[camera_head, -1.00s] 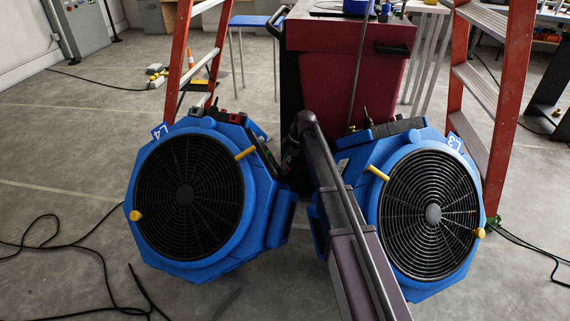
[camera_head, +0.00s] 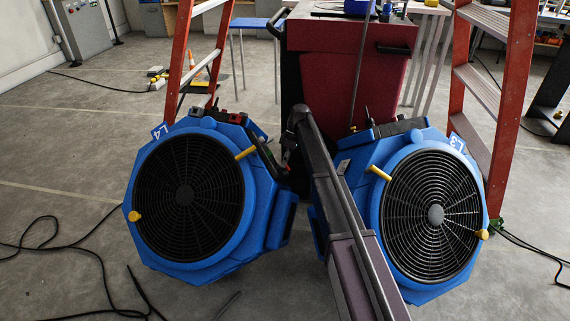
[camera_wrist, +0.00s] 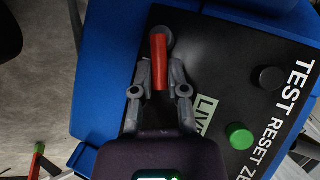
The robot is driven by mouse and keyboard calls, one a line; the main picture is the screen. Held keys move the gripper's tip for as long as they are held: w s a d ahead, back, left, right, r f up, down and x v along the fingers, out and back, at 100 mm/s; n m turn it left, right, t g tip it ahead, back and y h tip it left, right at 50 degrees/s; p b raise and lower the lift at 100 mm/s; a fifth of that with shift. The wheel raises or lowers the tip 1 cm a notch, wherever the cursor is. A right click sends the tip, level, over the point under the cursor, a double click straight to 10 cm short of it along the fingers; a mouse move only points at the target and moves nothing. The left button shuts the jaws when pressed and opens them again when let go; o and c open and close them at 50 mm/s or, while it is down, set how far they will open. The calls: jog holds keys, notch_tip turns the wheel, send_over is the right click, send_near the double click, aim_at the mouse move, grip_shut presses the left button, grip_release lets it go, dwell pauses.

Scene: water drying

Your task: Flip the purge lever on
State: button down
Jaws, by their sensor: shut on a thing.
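A red lever (camera_wrist: 159,48) stands out from a round grey pivot on a black control panel (camera_wrist: 215,65) in the wrist view. My gripper (camera_wrist: 160,78) has one finger on each side of the lever and is shut on it, near its lower half. The lever points down the picture, toward my wrist. No label reading "purge" is visible. The panel sits on a blue housing (camera_wrist: 105,85). In the head view my arm reaches in between the two blue fans, and the gripper's hold is not clear there.
On the panel, a green button (camera_wrist: 240,136) and a black knob (camera_wrist: 269,78) lie right of my gripper. In the head view, fan L4 (camera_head: 262,215) and fan L3 (camera_head: 425,290) flank my arm. A maroon cart (camera_head: 340,38) stands behind, and orange ladders rise on both sides.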

dwell(0.3)
jog(key=c, duration=0.6)
grip_release()
jog(key=shift+c, duration=0.2)
jog(key=shift+s, duration=0.15)
